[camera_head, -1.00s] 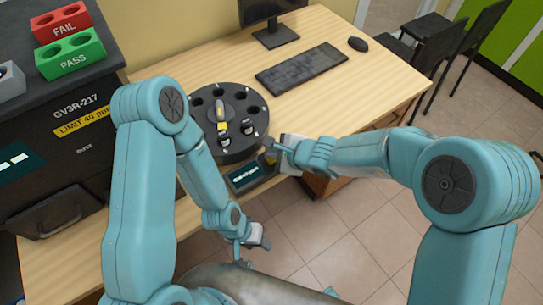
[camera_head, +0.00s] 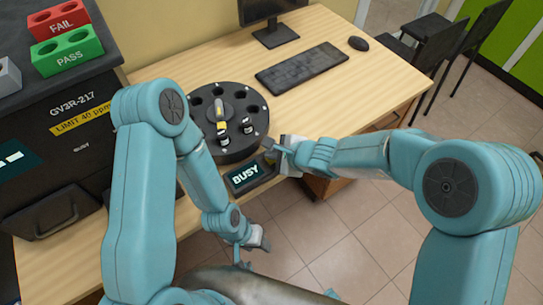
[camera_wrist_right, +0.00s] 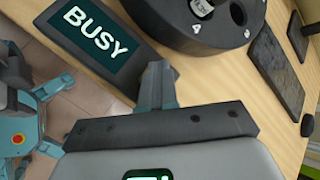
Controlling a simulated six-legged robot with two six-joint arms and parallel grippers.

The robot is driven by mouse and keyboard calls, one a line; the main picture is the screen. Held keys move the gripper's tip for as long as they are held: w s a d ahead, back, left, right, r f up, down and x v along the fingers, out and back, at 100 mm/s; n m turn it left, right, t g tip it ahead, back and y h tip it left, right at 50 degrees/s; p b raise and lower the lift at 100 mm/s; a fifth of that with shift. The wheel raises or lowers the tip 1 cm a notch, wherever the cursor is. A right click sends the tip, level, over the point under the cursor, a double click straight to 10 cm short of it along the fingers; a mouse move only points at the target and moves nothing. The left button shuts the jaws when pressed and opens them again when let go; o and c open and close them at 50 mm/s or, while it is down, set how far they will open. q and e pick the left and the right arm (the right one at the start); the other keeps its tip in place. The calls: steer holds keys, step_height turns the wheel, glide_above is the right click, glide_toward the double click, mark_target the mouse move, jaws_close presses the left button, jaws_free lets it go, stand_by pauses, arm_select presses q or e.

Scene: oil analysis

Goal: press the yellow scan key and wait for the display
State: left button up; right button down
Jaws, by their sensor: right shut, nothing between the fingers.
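The display (camera_head: 245,174) on the device at the table's front edge reads BUSY. It also shows in the right wrist view (camera_wrist_right: 95,38), lit with large pale letters. My right gripper (camera_head: 277,150) is at the right end of this device, beside the display. In the right wrist view its fingertips (camera_wrist_right: 158,80) are together with nothing between them, just right of the display housing.
A round black carousel (camera_head: 245,103) with holes and dark-capped vials stands behind the display. A keyboard (camera_head: 302,68), mouse (camera_head: 358,43) and monitor stand further back. A dark analyser (camera_head: 65,150) with red FAIL and green PASS racks (camera_head: 67,52) is at left.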

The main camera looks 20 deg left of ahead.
mark_target(274, 161)
steer(key=shift+f, duration=0.15)
stand_by(0.3)
steer(key=shift+r+p, duration=0.6)
steer(key=shift+r, duration=0.35)
step_height(274, 161, up, 5)
steer(key=p, duration=0.4)
steer(key=shift+r, duration=0.1)
stand_by(0.3)
